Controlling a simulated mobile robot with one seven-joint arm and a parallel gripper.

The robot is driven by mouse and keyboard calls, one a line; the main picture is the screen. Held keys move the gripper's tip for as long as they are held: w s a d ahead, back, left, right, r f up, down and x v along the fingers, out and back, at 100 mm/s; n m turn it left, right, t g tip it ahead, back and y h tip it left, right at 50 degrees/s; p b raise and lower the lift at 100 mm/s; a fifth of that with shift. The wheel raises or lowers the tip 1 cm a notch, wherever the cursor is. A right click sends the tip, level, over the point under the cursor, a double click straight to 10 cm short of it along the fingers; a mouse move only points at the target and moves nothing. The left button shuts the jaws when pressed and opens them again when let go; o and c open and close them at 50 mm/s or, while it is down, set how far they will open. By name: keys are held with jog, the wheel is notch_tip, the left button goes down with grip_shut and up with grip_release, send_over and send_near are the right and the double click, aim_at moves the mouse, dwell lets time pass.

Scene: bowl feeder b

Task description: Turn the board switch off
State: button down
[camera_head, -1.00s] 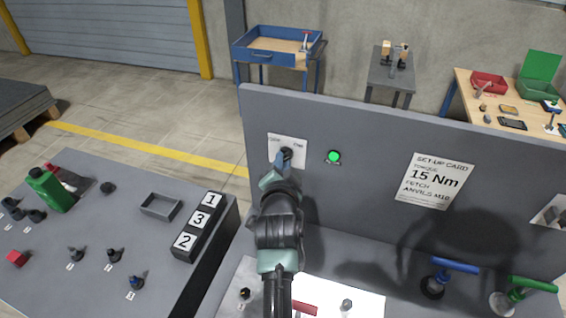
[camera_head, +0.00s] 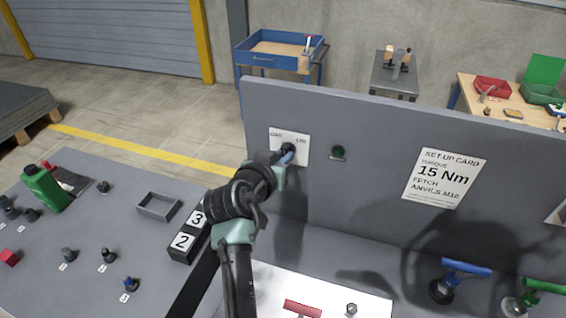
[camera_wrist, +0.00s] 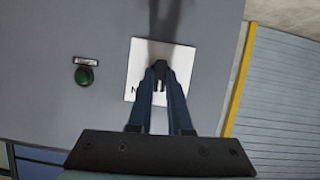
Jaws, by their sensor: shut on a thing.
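The board switch is a dark knob (camera_head: 288,148) on a white labelled plate (camera_head: 302,136) at the upper left of the grey upright board. In the wrist view the plate (camera_wrist: 182,62) shows behind my fingers, with most of its lettering hidden. My gripper (camera_head: 287,156) is at the knob, and its two blue-grey fingers (camera_wrist: 160,70) are shut on it. The round indicator lamp (camera_head: 338,151) right of the plate is dark green and unlit. It also shows in the wrist view (camera_wrist: 84,75).
The grey board (camera_head: 365,120) carries a set-up card (camera_head: 444,179). Below it are a white sheet (camera_head: 335,283), a red-handled tool (camera_head: 302,308), and blue (camera_head: 465,268) and green (camera_head: 540,286) handled tools. Numbered blocks (camera_head: 184,241) stand at left, near my arm.

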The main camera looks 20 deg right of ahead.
jog(key=n+h+b, duration=0.1)
jog(key=n+b, duration=0.1)
jog(key=n, duration=0.1)
jog(key=shift+w+a+g+h, duration=0.1)
jog(key=shift+w+g+h, duration=0.05)
jog(key=shift+g+h, duration=0.25)
jog(key=shift+n+g+h+b, duration=0.3)
jog(key=shift+n+h+b, duration=0.5)
jog(key=shift+n+b, duration=0.45)
jog(key=shift+r, duration=0.1)
jog(key=c, duration=0.8)
grip_release()
jog(key=shift+c, duration=0.2)
jog(key=shift+w+f, duration=0.1)
jog(key=shift+f, duration=0.2)
jog(key=shift+a, duration=0.1)
jog(key=b+v, duration=0.2)
jog(key=v, duration=1.1)
jog(key=shift+b, duration=0.4)
jog(key=shift+w, duration=0.1)
